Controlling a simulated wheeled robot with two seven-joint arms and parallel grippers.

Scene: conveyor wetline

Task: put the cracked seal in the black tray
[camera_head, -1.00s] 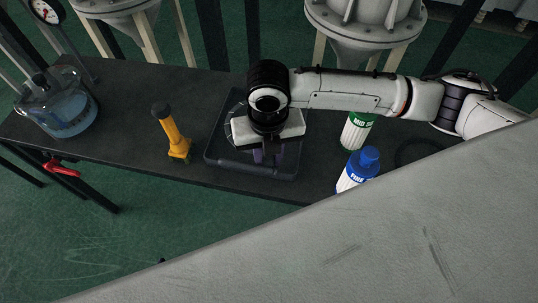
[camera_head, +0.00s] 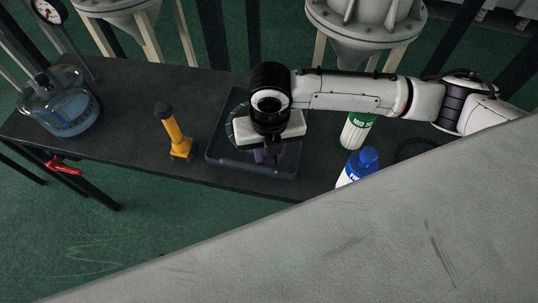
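The black tray (camera_head: 222,163) lies on the dark bench in the middle of the view. My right gripper (camera_head: 268,156) points down over the tray, and its wrist hides much of the inside. A thin dark curved edge (camera_head: 231,124), seemingly part of a ring-shaped seal, shows just left of the gripper, within the tray's outline. I cannot tell whether the fingers touch it or how far apart they are. Another dark ring (camera_head: 399,152) lies on the bench at the right, partly hidden under my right arm. I see no crack on either. My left gripper is out of view.
A yellow and black tool (camera_head: 176,138) stands left of the tray. A green-labelled bottle (camera_head: 355,132) and a blue-capped bottle (camera_head: 362,165) stand to its right. A glass vessel (camera_head: 66,108) is at the far left. Bench between vessel and yellow tool is clear.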

